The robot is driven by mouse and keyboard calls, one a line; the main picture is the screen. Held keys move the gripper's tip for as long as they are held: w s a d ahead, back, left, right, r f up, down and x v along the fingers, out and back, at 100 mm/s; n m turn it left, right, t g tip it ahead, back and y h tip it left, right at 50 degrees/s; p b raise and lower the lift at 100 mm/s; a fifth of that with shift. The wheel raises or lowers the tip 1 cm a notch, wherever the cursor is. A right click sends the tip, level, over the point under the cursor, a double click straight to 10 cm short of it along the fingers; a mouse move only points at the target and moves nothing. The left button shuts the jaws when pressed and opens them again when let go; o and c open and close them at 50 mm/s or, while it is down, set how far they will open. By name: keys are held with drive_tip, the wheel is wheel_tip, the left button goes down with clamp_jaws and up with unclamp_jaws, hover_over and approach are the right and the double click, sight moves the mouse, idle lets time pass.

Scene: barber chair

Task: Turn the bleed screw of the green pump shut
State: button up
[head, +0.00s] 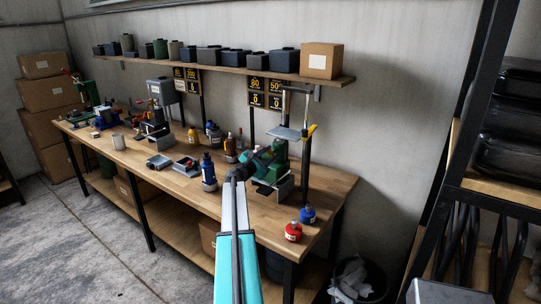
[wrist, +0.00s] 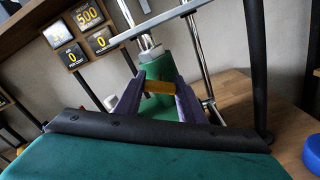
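The green pump (head: 270,168) stands at the right end of the wooden bench, with an upright frame behind it. In the wrist view the pump's green body (wrist: 183,62) fills the middle. A small yellow bar, seemingly the bleed screw (wrist: 160,87), lies across between my two purple-grey fingers. My gripper (wrist: 159,88) has a finger at each end of the bar, and both seem to touch it. In the head view my gripper (head: 240,172) is dark, at the pump's left side; its fingertips and the screw cannot be made out there.
A blue bottle (head: 208,170) and trays (head: 160,161) are left of my arm. A shelf (head: 230,70) with boxes runs above. A black rack (head: 470,150) stands at the right.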

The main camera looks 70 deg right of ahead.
drive_tip(key=c, duration=0.3)
drive_tip(key=shift+d, duration=0.1)
drive_tip(key=shift+c, duration=0.8)
drive_tip(key=shift+f, duration=0.1)
